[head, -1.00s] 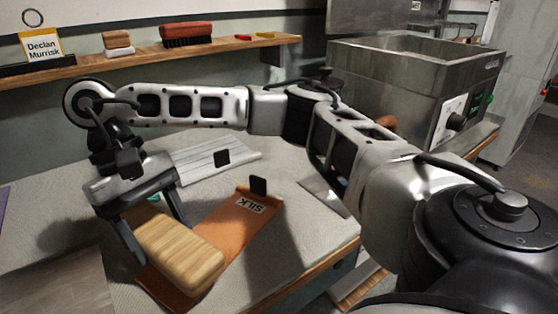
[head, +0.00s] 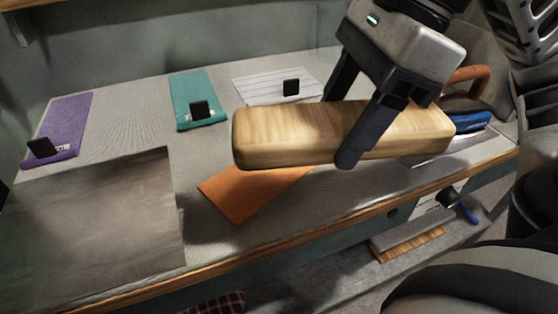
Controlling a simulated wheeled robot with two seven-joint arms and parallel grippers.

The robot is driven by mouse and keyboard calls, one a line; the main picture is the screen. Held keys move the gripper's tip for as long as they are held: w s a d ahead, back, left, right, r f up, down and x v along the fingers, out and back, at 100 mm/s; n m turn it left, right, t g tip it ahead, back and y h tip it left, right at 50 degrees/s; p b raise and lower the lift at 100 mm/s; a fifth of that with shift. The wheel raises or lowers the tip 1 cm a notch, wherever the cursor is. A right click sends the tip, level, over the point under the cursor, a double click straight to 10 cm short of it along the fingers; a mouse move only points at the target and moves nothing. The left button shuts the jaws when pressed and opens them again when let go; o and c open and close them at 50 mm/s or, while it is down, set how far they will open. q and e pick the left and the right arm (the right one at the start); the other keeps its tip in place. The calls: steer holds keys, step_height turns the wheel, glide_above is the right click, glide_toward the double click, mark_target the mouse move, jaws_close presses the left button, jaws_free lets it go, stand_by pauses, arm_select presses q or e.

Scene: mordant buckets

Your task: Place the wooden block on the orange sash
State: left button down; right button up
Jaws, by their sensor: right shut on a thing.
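The wooden block (head: 285,132) is a long, pale, rounded piece of wood. My right gripper (head: 338,130) is shut on it near its middle, with one finger across its near side. The block shows in front of the orange sash (head: 243,197) and hides the sash's far part. The sash lies flat on the table, with only its near left part in view. I cannot tell exactly how high the block is above it. My left gripper is not in view.
A purple sash (head: 66,122), a teal sash (head: 193,92) and a white striped sash (head: 262,83) lie farther back, each with a small black clip. A grey metal sheet (head: 100,220) covers the table's left front.

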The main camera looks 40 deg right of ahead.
steer(key=shift+s+m, duration=0.35)
steer(key=shift+m, duration=0.15)
steer(key=shift+d+m, duration=0.1)
steer(key=shift+m, duration=0.2)
steer(key=shift+w+p, duration=0.3)
steer(key=shift+p, duration=0.25)
steer(key=w+f, duration=0.2)
steer(key=w, duration=0.2)
steer(key=w+f, duration=0.3)
steer(key=w, duration=0.1)
steer(key=w+d+f, duration=0.1)
steer(key=w+f, duration=0.2)
steer(key=shift+w+d+f+p, duration=0.1)
steer(key=shift+w+f+p, duration=0.15)
steer(key=shift+w+p, duration=0.15)
steer(key=shift+w+f, duration=0.4)
steer(key=shift+f, duration=0.05)
steer(key=f, duration=0.3)
steer(key=shift+w+f+t, duration=0.25)
steer(key=shift+f+t, duration=0.05)
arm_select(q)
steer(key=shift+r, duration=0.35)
